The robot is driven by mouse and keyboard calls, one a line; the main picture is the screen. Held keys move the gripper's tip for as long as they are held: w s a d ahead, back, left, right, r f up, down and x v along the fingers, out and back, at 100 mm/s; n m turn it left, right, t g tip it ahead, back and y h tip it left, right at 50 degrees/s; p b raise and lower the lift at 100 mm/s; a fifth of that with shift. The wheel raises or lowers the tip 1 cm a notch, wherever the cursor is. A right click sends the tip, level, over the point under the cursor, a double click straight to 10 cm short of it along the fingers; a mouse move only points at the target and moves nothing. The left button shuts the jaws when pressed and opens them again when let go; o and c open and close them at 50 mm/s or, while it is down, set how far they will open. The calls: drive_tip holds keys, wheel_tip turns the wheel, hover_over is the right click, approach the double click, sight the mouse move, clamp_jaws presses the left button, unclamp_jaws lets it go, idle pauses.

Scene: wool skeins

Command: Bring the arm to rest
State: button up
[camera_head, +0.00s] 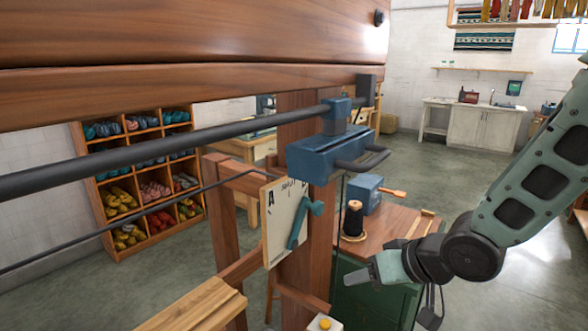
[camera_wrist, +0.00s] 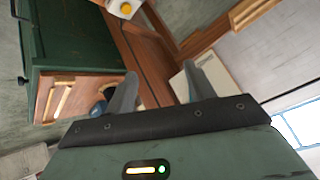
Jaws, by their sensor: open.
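My gripper (camera_head: 362,274) is at lower centre right in the head view, at the end of my arm, which comes in from the right. It appears in front of the green cabinet and to the right of the wooden loom post. In the wrist view its two grey fingers (camera_wrist: 158,88) stand apart with nothing held between them. Wooden beams and the edge of a pale panel (camera_wrist: 215,72) show beyond the fingers. I cannot tell the exact gap between my gripper and the cabinet.
A wooden loom frame (camera_head: 300,240) with a lettered board (camera_head: 284,222) stands left of my gripper. The green cabinet (camera_head: 365,300) bears a dark thread cone (camera_head: 353,219) and a blue box (camera_head: 366,194). Wool shelves (camera_head: 97,168) stand at far left. Open floor (camera_head: 428,160) lies behind.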

drive_tip(key=s+r+n+g+h, duration=0.2)
drive_tip(key=s+g, duration=0.1)
drive_tip(key=s, duration=0.8)
drive_tip(key=s+r+n+g+h, duration=0.2)
drive_tip(key=s+g+h, duration=0.1)
drive_tip(key=s, duration=0.8)
drive_tip(key=shift+s, duration=0.4)
